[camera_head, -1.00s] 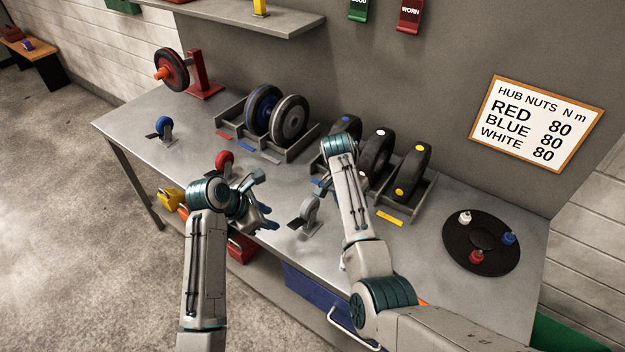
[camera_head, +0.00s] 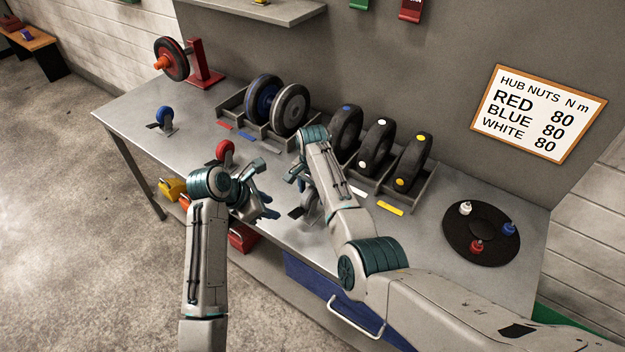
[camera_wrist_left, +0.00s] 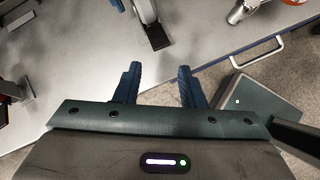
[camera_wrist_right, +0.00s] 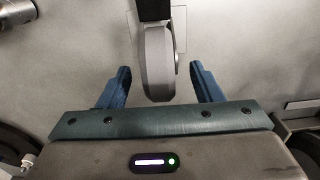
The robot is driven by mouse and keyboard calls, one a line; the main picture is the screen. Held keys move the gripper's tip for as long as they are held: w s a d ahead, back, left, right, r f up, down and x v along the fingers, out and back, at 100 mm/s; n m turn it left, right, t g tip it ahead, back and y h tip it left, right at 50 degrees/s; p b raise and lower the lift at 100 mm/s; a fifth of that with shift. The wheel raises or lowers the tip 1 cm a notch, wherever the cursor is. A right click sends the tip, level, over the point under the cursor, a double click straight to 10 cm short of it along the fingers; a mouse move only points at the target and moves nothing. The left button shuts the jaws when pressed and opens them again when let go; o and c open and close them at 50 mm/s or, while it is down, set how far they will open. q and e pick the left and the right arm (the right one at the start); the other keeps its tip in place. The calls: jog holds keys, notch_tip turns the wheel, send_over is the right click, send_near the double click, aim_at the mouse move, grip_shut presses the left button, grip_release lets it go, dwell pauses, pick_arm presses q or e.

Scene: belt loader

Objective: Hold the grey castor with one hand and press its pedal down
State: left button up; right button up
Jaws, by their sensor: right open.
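The grey castor (camera_head: 313,207) stands on the bench, partly hidden behind my right arm in the head view. In the right wrist view its grey wheel (camera_wrist_right: 157,65) lies between the two fingers of my right gripper (camera_wrist_right: 160,88), which is open with a gap on each side of it. The castor's black pedal (camera_wrist_right: 153,10) shows at the top edge there. My left gripper (camera_wrist_left: 158,75) is open and empty, left of the castor in the head view. In the left wrist view the pedal (camera_wrist_left: 157,37) is ahead of the fingertips.
A red castor (camera_head: 225,151) stands close behind my left gripper, and a blue castor (camera_head: 165,115) farther left. Racks with wheels (camera_head: 289,110) line the back. A round black tray (camera_head: 455,232) with several hub nuts is at right. The bench's front edge is close.

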jog(key=shift+f, duration=1)
